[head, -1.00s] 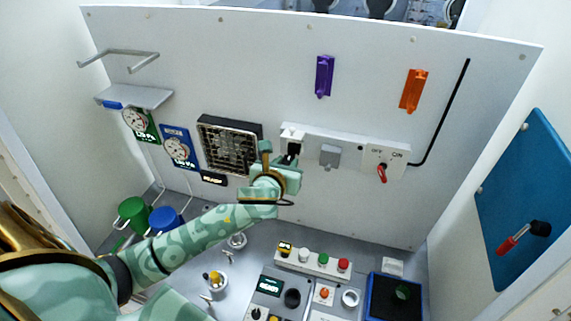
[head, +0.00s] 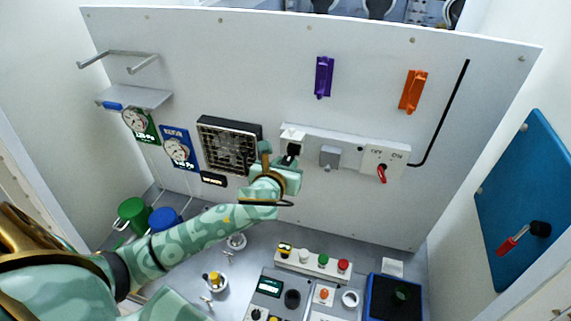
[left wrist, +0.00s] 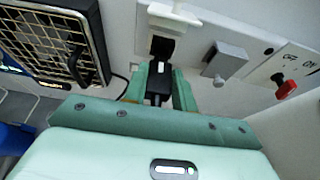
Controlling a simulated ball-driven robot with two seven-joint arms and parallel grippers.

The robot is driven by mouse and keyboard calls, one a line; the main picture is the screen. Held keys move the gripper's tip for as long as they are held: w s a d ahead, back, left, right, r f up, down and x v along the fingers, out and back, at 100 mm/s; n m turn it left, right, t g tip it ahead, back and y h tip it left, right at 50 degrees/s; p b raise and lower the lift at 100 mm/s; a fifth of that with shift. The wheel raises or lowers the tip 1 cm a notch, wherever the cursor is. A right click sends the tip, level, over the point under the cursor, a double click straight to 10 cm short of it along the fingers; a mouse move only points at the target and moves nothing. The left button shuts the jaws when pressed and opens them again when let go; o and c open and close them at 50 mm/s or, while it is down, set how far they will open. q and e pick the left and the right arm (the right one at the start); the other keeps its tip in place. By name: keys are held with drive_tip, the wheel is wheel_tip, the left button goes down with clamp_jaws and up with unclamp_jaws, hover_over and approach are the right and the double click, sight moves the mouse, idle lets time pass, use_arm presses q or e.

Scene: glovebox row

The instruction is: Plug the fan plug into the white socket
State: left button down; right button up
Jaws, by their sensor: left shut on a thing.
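The white socket (head: 292,135) is on the left end of the pale strip on the back panel. It also shows in the left wrist view (left wrist: 161,20), with a dark face on its underside. My left gripper (head: 281,163) is just below the socket, shut on the black fan plug (left wrist: 158,83). In the left wrist view the plug stands between the two green fingers, pointing up at the socket's dark face. I cannot tell whether its prongs are inside. The fan (head: 229,145), behind a square grille, is left of the gripper. My right gripper is not in view.
A grey box (head: 330,156) and a switch plate with a red knob (head: 382,172) are right of the socket. Purple (head: 324,76) and orange (head: 413,91) handles are higher up. A button box (head: 313,262) stands on the bench below.

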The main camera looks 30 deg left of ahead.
use_arm(q)
drive_tip(key=shift+w+a, duration=0.15)
drive_tip(key=shift+w, duration=0.5)
drive_tip(key=shift+w+a, duration=0.15)
drive_tip(key=shift+w, duration=0.5)
drive_tip(key=c, duration=1.1)
unclamp_jaws()
drive_tip(key=shift+w, duration=0.15)
drive_tip(key=shift+o, duration=0.2)
drive_tip(key=b+v, duration=0.1)
drive_tip(key=v, duration=1.5)
drive_tip(key=shift+s, duration=0.2)
